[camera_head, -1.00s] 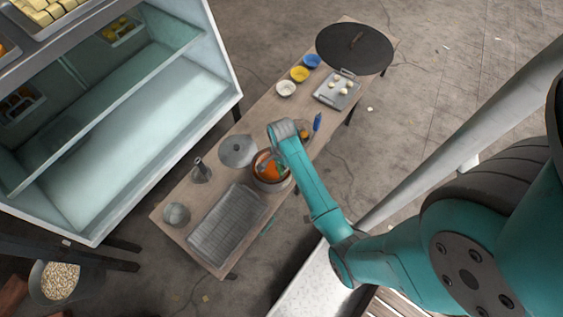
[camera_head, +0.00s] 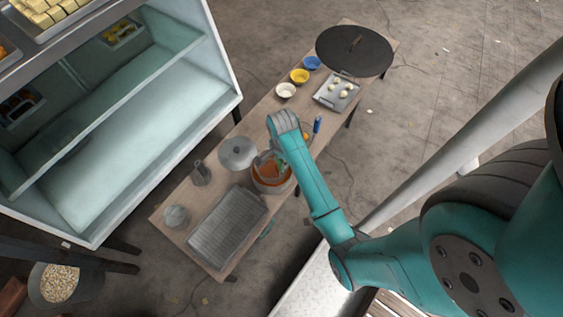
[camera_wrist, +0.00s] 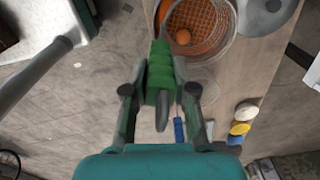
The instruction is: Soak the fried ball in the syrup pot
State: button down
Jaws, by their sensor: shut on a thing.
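My gripper (camera_wrist: 160,102) is shut on the green handle (camera_wrist: 160,68) of a round wire strainer (camera_wrist: 207,14). A round orange-brown fried ball (camera_wrist: 182,37) shows inside the strainer in the wrist view. The syrup pot (camera_head: 272,187), round with orange contents, stands on the wooden table beneath the strainer. In the head view the strainer (camera_head: 266,161) overlaps the pot's far side and looks tilted. I cannot tell whether the ball touches the syrup. My gripper (camera_head: 281,156) is partly hidden by my wrist in the head view.
A wire rack tray (camera_head: 228,226) lies left of the pot, with a round metal lid (camera_head: 237,152) behind. A blue-handled tool (camera_head: 317,124), small bowls (camera_head: 300,76), a tray of pale balls (camera_head: 337,91) and a dark round plate (camera_head: 355,50) occupy the far part.

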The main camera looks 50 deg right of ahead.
jog(key=shift+r, duration=2.9)
jog(key=shift+r, duration=1.4)
